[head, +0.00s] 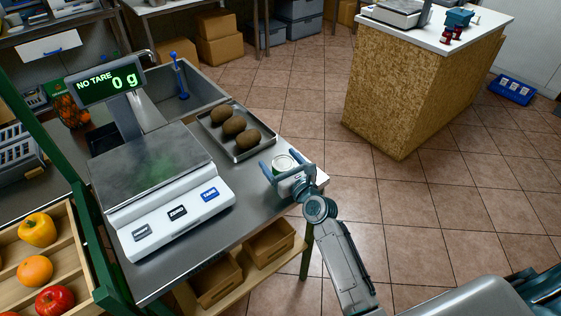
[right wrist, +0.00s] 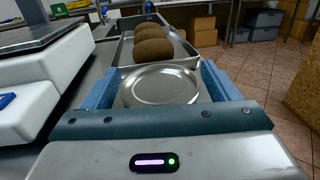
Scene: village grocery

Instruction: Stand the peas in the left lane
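A metal can (head: 284,162) with a pale lid and a trace of green on its side is at the right corner of the steel counter (head: 262,196). I take it for the peas, but its label is mostly hidden. My right gripper (head: 282,169) has one finger on each side of the can, apparently shut on it. In the right wrist view the round lid (right wrist: 160,86) lies level between the blue fingers, and the can looks upright. I cannot tell whether its base touches the counter. My left gripper and any lane are not in view.
A metal tray (head: 266,151) with several brown, potato-like items lies just behind the can. A scale (head: 160,170) reading 0 g stands to the left. Fruit crates (head: 78,240) are at the lower left. A counter (head: 420,80) stands at the upper right, with open floor between.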

